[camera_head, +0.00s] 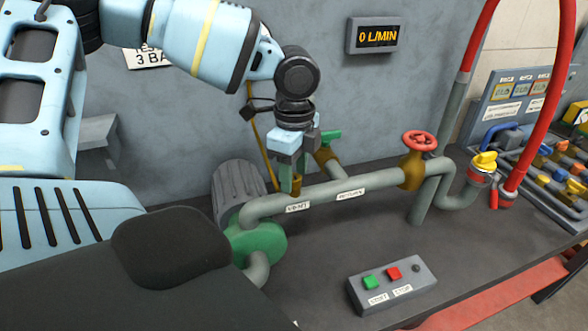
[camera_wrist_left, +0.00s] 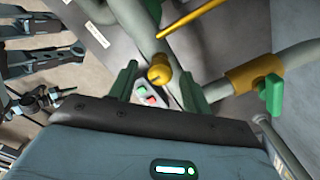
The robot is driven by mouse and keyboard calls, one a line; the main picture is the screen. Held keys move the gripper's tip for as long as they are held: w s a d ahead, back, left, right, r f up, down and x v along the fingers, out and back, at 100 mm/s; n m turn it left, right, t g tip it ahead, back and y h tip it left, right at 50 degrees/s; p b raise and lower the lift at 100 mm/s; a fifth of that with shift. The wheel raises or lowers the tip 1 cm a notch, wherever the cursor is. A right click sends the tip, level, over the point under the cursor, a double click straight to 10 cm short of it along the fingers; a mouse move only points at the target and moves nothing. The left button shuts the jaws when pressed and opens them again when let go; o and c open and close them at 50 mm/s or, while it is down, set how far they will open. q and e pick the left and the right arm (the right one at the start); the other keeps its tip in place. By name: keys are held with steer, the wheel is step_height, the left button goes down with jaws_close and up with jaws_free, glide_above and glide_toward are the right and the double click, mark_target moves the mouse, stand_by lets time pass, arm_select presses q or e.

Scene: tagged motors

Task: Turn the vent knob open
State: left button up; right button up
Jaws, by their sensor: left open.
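A small brass fitting (camera_head: 297,184), which I take to be the vent knob, sits on the grey pipe (camera_head: 325,192) near the VENT label (camera_head: 298,207). My left gripper (camera_head: 291,182) points down over it and partly hides it. In the left wrist view, the brass knob (camera_wrist_left: 160,73) shows between the two green fingers of my open left gripper (camera_wrist_left: 156,80). I cannot tell whether the fingers touch it. The display (camera_head: 378,36) reads 0 L/MIN. My right gripper is not in view.
A brass valve with a green lever (camera_head: 331,136) stands close to the right of my left gripper. A red handwheel (camera_head: 419,141) is farther right. A button box (camera_head: 391,284) and a green pump (camera_head: 262,243) are on the bench. Clear bench (camera_head: 345,235) lies in front of the pipe.

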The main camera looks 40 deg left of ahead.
arm_select(q)
steer(key=shift+f, duration=0.1)
steer(key=c, duration=1)
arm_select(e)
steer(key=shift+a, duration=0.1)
